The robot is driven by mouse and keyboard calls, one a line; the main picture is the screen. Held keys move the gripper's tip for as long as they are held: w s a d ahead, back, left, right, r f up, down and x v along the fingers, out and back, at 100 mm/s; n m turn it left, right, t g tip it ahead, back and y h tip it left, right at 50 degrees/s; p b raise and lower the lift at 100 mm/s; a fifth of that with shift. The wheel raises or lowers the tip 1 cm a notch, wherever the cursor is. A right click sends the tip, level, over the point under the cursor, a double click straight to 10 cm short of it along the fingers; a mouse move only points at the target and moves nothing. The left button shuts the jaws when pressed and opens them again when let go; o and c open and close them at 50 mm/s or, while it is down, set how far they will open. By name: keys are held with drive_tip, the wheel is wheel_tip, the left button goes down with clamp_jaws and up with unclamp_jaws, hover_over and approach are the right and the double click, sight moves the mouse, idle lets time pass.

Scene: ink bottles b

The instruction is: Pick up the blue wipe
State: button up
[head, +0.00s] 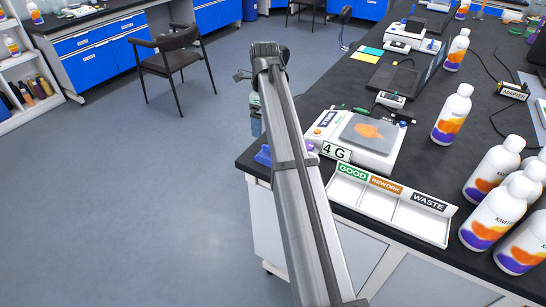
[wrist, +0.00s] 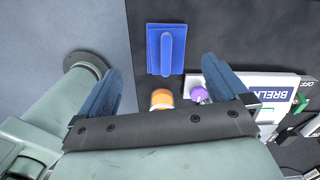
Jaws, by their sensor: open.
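The blue wipe (wrist: 166,50) is a blue rectangular pad with a raised handle bar, lying on the dark bench top near its edge in the wrist view. In the head view, part of the blue wipe (head: 264,156) shows at the bench's left corner, left of my arm, which hides the rest. My gripper (wrist: 163,70) is open, with its two blue fingers wide apart and nothing between them. The wipe appears ahead of the fingers, between their lines; the height gap cannot be told. In the head view my gripper (head: 256,115) is mostly hidden behind my arm.
An orange-topped item (wrist: 162,98) and a purple knob (wrist: 199,94) sit close to the wipe. A white scale (head: 358,142) stands to its right. A GOOD/REWORK/WASTE tray (head: 378,216) and several white bottles (head: 452,115) stand further right. Open floor lies left.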

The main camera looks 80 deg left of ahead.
drive_tip(key=f, duration=0.2)
drive_tip(key=w+f+m, duration=0.1)
drive_tip(key=f, duration=0.2)
drive_tip(key=f+m, duration=0.1)
drive_tip(key=f, duration=0.2)
drive_tip(key=shift+w, duration=0.2)
drive_tip(key=shift+w+d+f, duration=0.1)
drive_tip(key=shift+w+f, duration=0.05)
drive_tip(key=shift+f, duration=1.1)
drive_tip(key=shift+w+d+f, duration=0.1)
drive_tip(key=shift+w+f, duration=0.05)
drive_tip(key=shift+f, duration=1.1)
drive_tip(key=c, duration=0.9)
drive_tip(key=shift+o, duration=0.2)
drive_tip(key=shift+r, duration=0.1)
wheel_tip(320, 180, up, 10)
drive_tip(key=shift+f, duration=0.1)
